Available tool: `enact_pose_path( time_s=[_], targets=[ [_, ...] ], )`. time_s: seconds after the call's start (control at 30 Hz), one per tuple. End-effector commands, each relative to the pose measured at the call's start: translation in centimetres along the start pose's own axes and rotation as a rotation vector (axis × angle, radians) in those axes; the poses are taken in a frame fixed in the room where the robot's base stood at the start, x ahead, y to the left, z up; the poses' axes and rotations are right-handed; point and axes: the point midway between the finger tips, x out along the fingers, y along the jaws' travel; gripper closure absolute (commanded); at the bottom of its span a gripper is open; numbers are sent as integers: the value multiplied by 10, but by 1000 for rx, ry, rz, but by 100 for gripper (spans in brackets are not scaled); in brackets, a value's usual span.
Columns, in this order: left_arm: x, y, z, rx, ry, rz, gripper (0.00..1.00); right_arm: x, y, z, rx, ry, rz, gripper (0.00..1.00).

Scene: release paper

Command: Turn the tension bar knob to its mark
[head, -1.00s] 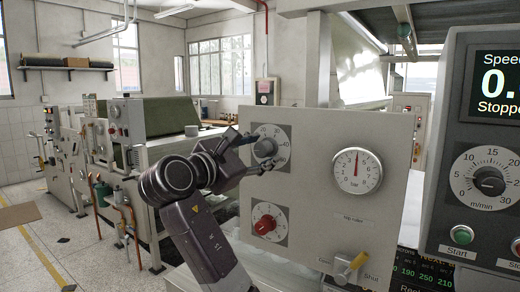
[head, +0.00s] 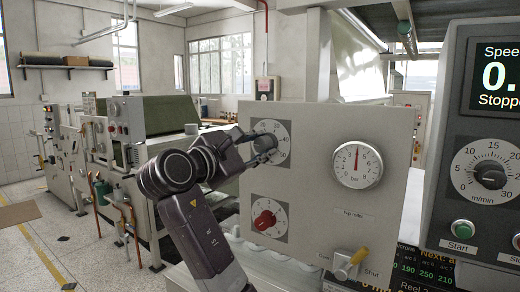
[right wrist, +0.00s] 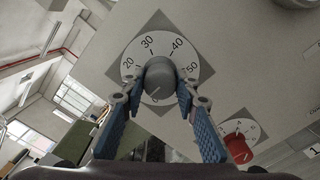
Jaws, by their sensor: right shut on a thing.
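A round grey knob (head: 264,143) sits on a white dial with a dark grey square backing, at the upper left of the pale machine panel. The right wrist view shows the same grey knob (right wrist: 160,78) close up, with the numbers 20, 30, 40 and 50 around it. My right gripper (head: 258,146) is shut on this knob, its two blue-padded fingers (right wrist: 159,92) on either side of it. I cannot read the knob's pointer clearly, and no separate mark is clear. My left gripper is not in view.
A red knob (head: 265,220) on its own dial sits just below. A pressure gauge (head: 358,165) is at the panel's right, above a yellow-handled valve (head: 352,262). A dark control console (head: 486,150) with a speed dial stands at the far right.

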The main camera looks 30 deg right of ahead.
Motion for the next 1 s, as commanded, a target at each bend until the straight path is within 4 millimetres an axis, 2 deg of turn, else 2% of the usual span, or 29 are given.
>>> enact_pose_path(
  time_s=[1.0],
  targets=[
    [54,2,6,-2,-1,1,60,-1,-3,-3,957,2,-5,96]
  ],
)
